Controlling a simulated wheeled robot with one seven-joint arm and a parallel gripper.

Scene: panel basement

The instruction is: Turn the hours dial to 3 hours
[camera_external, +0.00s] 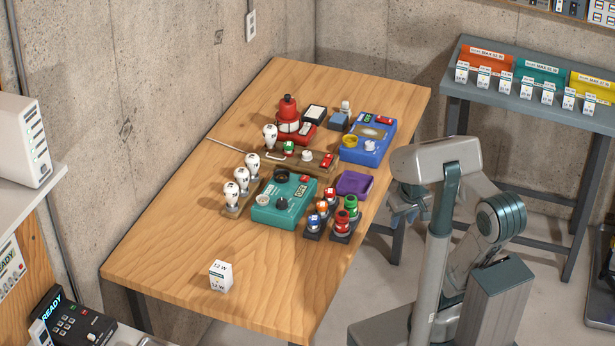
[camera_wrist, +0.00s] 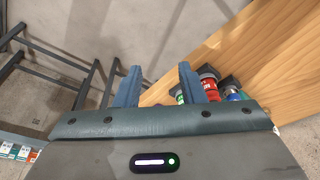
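No dial has a readable hours marking. A teal box (camera_external: 262,215) on the wooden table carries a dark knob (camera_external: 281,204), a pale round dial (camera_external: 263,200) and a small display. A blue box (camera_external: 362,157) behind it has a white knob (camera_external: 369,146). A black panel (camera_external: 70,325) marked READY at lower left also has a knob (camera_external: 92,337). My gripper (camera_external: 403,212) is off the table's right edge, apart from all of these. In the wrist view my gripper (camera_wrist: 160,86) has its two fingers spread, with nothing between them.
Several coloured knobbed pieces (camera_external: 343,222) stand near the table's right edge, by my gripper. White bulbs (camera_external: 242,177), a red device (camera_external: 288,115) and a purple tray (camera_external: 354,184) crowd the middle. A white box (camera_external: 220,276) stands at the front. The table's front left is clear.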

